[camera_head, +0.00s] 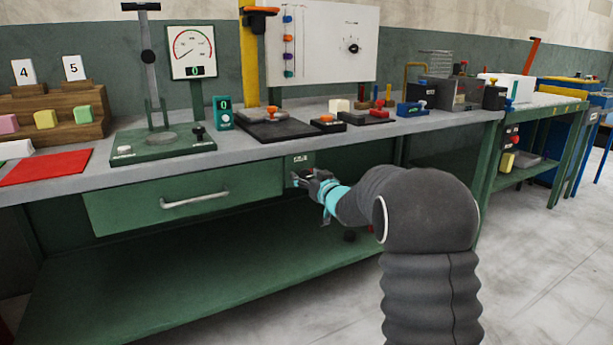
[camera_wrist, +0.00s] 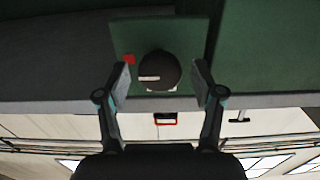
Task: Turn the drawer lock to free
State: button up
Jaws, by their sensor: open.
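The drawer (camera_head: 184,198) is green with a pale bar handle (camera_head: 195,199) and sits under the bench top, closed. The drawer lock is a round dark knob (camera_wrist: 158,71) with a pale mark on its left part, on a green plate (camera_wrist: 129,36) with a red square beside it. My gripper (camera_wrist: 160,82) is open, with one finger on each side of the knob and a gap visible on both sides. In the head view my gripper (camera_head: 303,178) is at the lock plate (camera_head: 300,160) right of the drawer, and it mostly hides the knob.
The bench top (camera_head: 237,150) overhangs the lock and carries a green press (camera_head: 162,143), a red mat (camera_head: 45,165) and small fixtures. A lower shelf (camera_head: 200,270) lies below the drawer. The floor (camera_head: 545,260) at the right is clear.

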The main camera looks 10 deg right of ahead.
jog(key=c, duration=1.1)
jog(key=shift+f+n+b, duration=0.1)
jog(key=shift+n+b, duration=0.2)
jog(key=shift+b, duration=0.2)
jog(key=n+b, duration=0.3)
jog(key=shift+a+f, duration=0.1)
jog(key=shift+f, duration=0.05)
jog(key=n+b, duration=0.5)
jog(key=shift+a, duration=0.1)
jog(key=n+b, duration=0.3)
jog(key=n, duration=0.1)
jog(key=shift+n, duration=0.4)
jog(key=shift+n+b, duration=0.35)
jog(key=shift+n, duration=1.85)
